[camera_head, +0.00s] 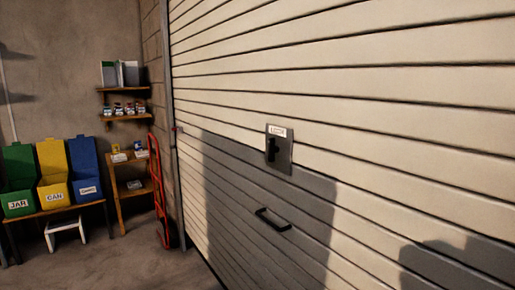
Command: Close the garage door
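The garage door (380,115) is a cream, horizontally slatted panel that fills the middle and right of the view. Its slats run down to near the floor at the lower left; the rest of its bottom edge is outside the view. A grey lock plate (284,160) with a dark latch and a small white label sits mid-door. A black bar handle (272,220) is fixed below the plate. A shadow covers the door around the plate and handle. Neither of my grippers shows.
A red hand truck (157,190) leans by the wall left of the door. Beside it are a small wooden shelf unit (121,203) and green (18,181), yellow (53,171) and blue (86,170) bins on a bench. The concrete floor (120,265) at lower left is clear.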

